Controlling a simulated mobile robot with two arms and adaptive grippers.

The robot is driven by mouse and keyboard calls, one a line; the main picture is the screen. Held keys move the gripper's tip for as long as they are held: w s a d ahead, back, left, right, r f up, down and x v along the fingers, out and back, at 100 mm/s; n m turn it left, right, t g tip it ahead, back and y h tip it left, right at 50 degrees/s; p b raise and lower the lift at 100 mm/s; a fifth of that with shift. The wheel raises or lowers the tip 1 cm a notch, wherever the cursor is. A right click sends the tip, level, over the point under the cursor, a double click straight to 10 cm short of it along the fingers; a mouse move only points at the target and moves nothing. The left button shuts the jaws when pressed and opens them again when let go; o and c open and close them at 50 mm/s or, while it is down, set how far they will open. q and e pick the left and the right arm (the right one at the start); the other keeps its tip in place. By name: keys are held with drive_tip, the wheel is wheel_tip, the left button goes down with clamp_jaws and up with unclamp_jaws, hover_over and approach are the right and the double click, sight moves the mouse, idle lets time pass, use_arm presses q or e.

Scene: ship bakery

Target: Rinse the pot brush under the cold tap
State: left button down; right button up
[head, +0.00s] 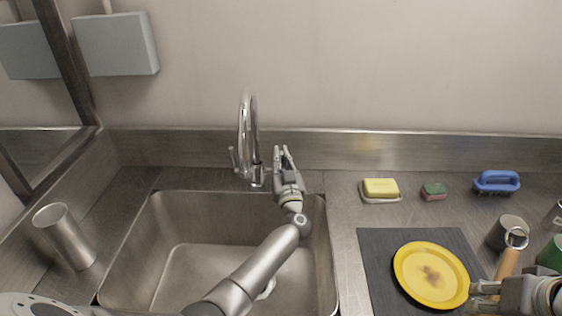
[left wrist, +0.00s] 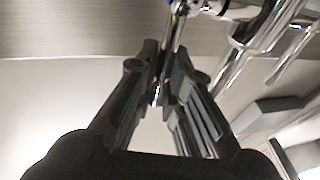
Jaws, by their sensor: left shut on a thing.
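The chrome tap (head: 249,125) stands behind the sink, its curved spout rising above the basin (head: 165,250). My left gripper (head: 281,160) is at the right side of the tap. In the left wrist view its fingers (left wrist: 163,85) are shut on a thin shiny metal piece (left wrist: 174,40), which looks like a tap lever. A wooden handle with a metal ring (head: 508,262), likely the pot brush, stands at the lower right. My right gripper (head: 484,291) is against its lower part; its grip is unclear and the brush head is hidden. No water stream is visible.
A yellow plate (head: 430,256) with a brown stain lies on a dark mat (head: 376,262). Yellow soap (head: 381,188), a small sponge (head: 433,191) and a blue brush (head: 496,181) sit behind. A metal cup (head: 64,236) stands left of the sink. My left arm crosses the basin.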

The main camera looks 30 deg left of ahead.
use_arm(q)
drive_tip(key=shift+s+d+f+t, duration=0.1)
drive_tip(key=shift+t, duration=0.2)
drive_tip(key=shift+y, duration=0.3)
drive_tip(key=c, duration=1.5)
unclamp_jaws()
wheel_tip(320, 180, up, 10)
